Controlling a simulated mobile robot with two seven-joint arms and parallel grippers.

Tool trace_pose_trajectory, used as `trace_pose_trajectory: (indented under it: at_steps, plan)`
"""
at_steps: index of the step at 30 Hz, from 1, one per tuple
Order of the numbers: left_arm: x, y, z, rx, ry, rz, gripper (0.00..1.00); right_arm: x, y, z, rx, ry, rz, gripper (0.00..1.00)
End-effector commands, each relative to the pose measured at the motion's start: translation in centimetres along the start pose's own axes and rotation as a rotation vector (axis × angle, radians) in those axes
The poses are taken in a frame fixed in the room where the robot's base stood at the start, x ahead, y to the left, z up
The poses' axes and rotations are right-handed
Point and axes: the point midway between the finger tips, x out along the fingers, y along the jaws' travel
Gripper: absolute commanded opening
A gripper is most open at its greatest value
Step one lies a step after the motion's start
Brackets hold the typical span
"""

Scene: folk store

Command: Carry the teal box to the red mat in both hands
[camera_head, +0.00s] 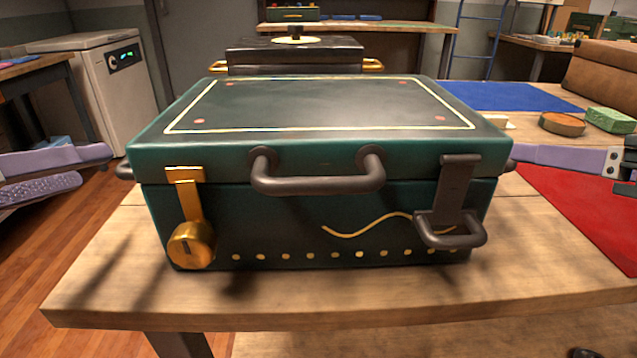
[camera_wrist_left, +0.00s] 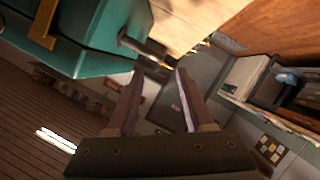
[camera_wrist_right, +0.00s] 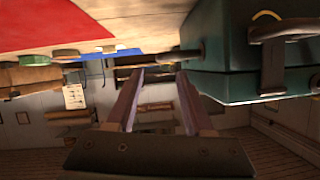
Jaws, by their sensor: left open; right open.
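The teal box (camera_head: 320,155) sits shut on the wooden table, with a front handle, a brass latch and side handles. It also shows in the left wrist view (camera_wrist_left: 90,35) and the right wrist view (camera_wrist_right: 225,60). The red mat (camera_head: 590,210) lies flat on the table to the right of the box, partly hidden by my right arm; it shows in the right wrist view (camera_wrist_right: 60,28). My left gripper (camera_head: 95,165) is open beside the box's left side handle (camera_wrist_left: 143,48). My right gripper (camera_wrist_right: 160,75) is open near the right side handle (camera_wrist_right: 180,56). Both are empty.
A blue mat (camera_head: 510,97) lies behind the red one. A round brown item (camera_head: 562,124) and a green block (camera_head: 610,120) stand at the right. A black case (camera_head: 295,55) with brass handles is behind the box. The table front (camera_head: 330,300) is clear.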

Motion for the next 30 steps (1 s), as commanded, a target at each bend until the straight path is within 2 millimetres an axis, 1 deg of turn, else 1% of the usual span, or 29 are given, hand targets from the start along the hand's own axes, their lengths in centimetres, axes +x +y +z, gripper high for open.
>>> trace_pose_trajectory:
  at_steps: [9,12,15,21,29,30]
  plan:
    - [5.4,0.1,-0.1,0.0,0.001,0.0,0.52,5.4,0.0,-0.1,0.002,0.001,0.0,0.52]
    - [6.9,0.1,-0.1,0.001,0.001,0.001,0.52,6.9,-0.1,-0.1,0.0,0.001,0.0,0.52]
    - [8.0,0.1,0.0,0.0,0.0,0.001,0.52,7.9,0.0,-0.1,0.0,0.001,-0.001,0.52]
    - [8.9,0.0,0.0,0.002,-0.001,0.0,0.52,8.9,-0.1,0.0,0.0,0.0,-0.001,0.52]
    - [9.0,0.0,0.1,0.002,-0.001,0.0,0.52,9.0,-0.1,0.0,0.0,0.0,-0.001,0.52]
    - [9.0,0.0,0.1,0.002,-0.001,0.0,0.49,8.9,-0.1,0.0,0.0,0.0,-0.001,0.49]
